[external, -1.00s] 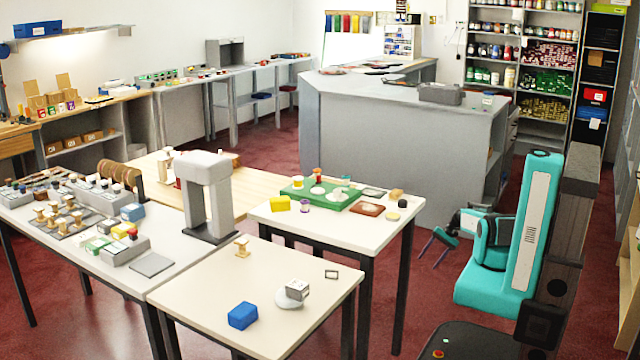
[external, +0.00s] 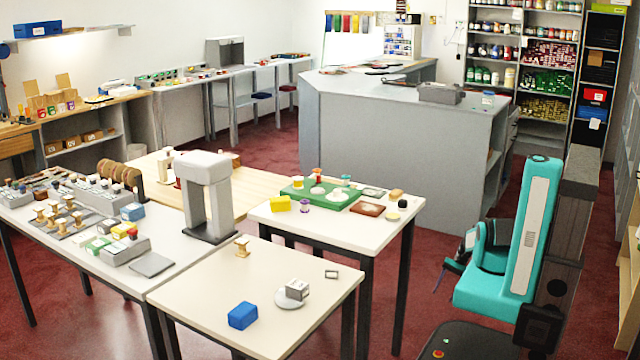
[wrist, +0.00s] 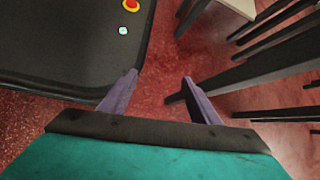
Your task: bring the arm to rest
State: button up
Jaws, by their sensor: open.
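My gripper (wrist: 160,97) is open and empty in the wrist view, its two purple fingers apart above the red floor. In the external view my gripper (external: 441,276) is small and partly hidden behind my teal arm (external: 520,240). The arm is folded close to my column at the right, clear of the tables. The gripper hangs low, tilted down and to the left, touching nothing that I can see.
A table with a blue block (external: 243,315) and a white dish (external: 290,299) stands to the left. Another table holds a green board (external: 325,203). Table legs (wrist: 255,70) show right of my gripper in the wrist view. Red floor (external: 405,320) lies between.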

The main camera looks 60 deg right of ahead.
jog(key=w+a+r+m+g+y+p, duration=0.1)
jog(key=w+a+r+m+y+p, duration=0.2)
jog(key=a, duration=0.6)
jog(key=w+a+r+m+y+p, duration=0.1)
jog(key=w+a+r+m+y, duration=0.3)
jog(key=a, duration=0.6)
jog(key=w+a+r+g+p, duration=0.1)
jog(key=w+a+r+p, duration=0.3)
jog(key=a, duration=0.5)
jog(key=s+a+f+n+g+h, duration=0.1)
jog(key=s+f+n+g+h, duration=0.4)
jog(key=s+f+n+h, duration=0.35)
jog(key=d+f+n+h+p, duration=0.2)
jog(key=d+f+n+h, duration=0.2)
jog(key=n, duration=1.1)
jog(key=s+d+h, duration=0.1)
jog(key=d+h, duration=0.2)
jog(key=shift+f+p, duration=0.35)
